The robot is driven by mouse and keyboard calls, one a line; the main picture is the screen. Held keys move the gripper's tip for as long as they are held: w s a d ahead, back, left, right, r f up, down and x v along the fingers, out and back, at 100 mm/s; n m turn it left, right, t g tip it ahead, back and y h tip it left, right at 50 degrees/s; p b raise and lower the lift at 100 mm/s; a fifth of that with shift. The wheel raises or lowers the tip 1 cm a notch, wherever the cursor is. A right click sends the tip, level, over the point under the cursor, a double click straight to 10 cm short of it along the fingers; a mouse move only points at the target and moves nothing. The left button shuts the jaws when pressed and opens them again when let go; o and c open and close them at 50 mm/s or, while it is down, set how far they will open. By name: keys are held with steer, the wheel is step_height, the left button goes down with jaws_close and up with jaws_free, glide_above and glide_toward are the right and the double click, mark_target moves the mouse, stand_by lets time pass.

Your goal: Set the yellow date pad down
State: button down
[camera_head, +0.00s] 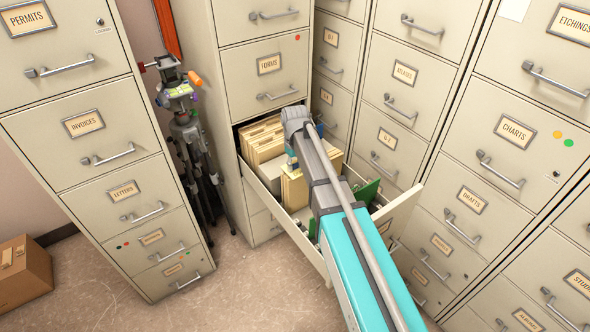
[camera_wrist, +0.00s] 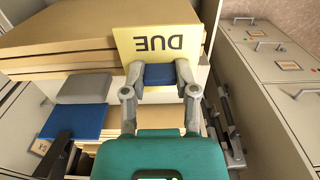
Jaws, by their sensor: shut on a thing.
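The yellow date pad (camera_wrist: 158,45) shows in the wrist view as a pale yellow card with "DUE" upside down, above a dark blue block (camera_wrist: 158,75). My gripper (camera_wrist: 159,72) is shut with its fingers on either side of the blue block, holding the pad. The pad is close to the tan folders (camera_wrist: 70,35); I cannot tell whether it touches them. In the head view my arm reaches over the open drawer (camera_head: 315,255) and hides most of the gripper and the pad.
The drawer holds tan folders (camera_head: 264,140) at the back, more folders (camera_head: 295,190) nearer the front and a green divider (camera_head: 368,192). A blue and grey item (camera_wrist: 75,121) lies left of my gripper in the wrist view. Cabinets stand closely around; a cardboard box (camera_head: 25,280) is on the floor.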

mark_target(295, 164)
steer(key=shift+f, duration=0.25)
steer(key=shift+c, duration=2)
jaws_free()
steer(key=shift+r, duration=0.1)
step_height(295, 164, up, 12)
steer(key=p, duration=1.2)
steer(key=shift+s+d, duration=0.1)
steer(key=s+d+m, duration=0.6)
steer(key=s+d, duration=1)
steer(key=s, duration=0.3)
steer(key=shift+s+m, duration=0.25)
steer(key=shift+m, duration=0.15)
